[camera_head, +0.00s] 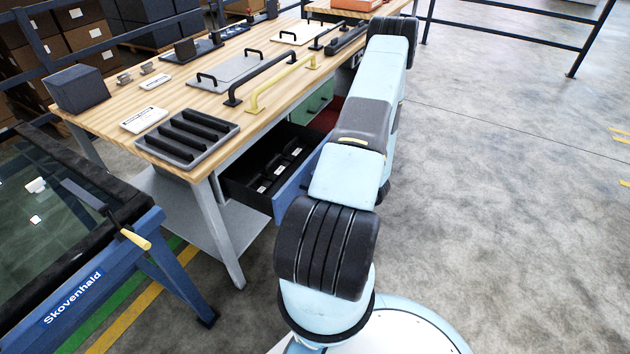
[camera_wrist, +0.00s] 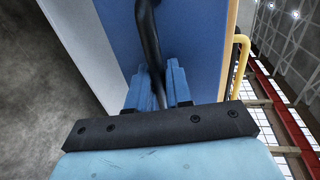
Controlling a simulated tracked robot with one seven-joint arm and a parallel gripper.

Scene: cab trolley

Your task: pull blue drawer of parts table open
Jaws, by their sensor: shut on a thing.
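The blue drawer (camera_head: 293,193) of the parts table (camera_head: 236,142) stands well out from the table frame. Its black inside shows dark dividers and small white labels. In the wrist view its blue front (camera_wrist: 198,38) fills the upper middle, with a black bar handle (camera_wrist: 148,35) across it. My gripper (camera_wrist: 158,84) is shut on this handle, with a blue finger on either side of the bar. In the head view my arm hides the gripper, the handle and part of the drawer front.
A green drawer (camera_head: 313,104) and a red one (camera_head: 326,116) sit farther along the table. The tabletop holds a black slotted tray (camera_head: 188,138), plates and handles. A blue-framed glass stand (camera_head: 118,262) is at left. The floor (camera_head: 500,170) to the right is clear.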

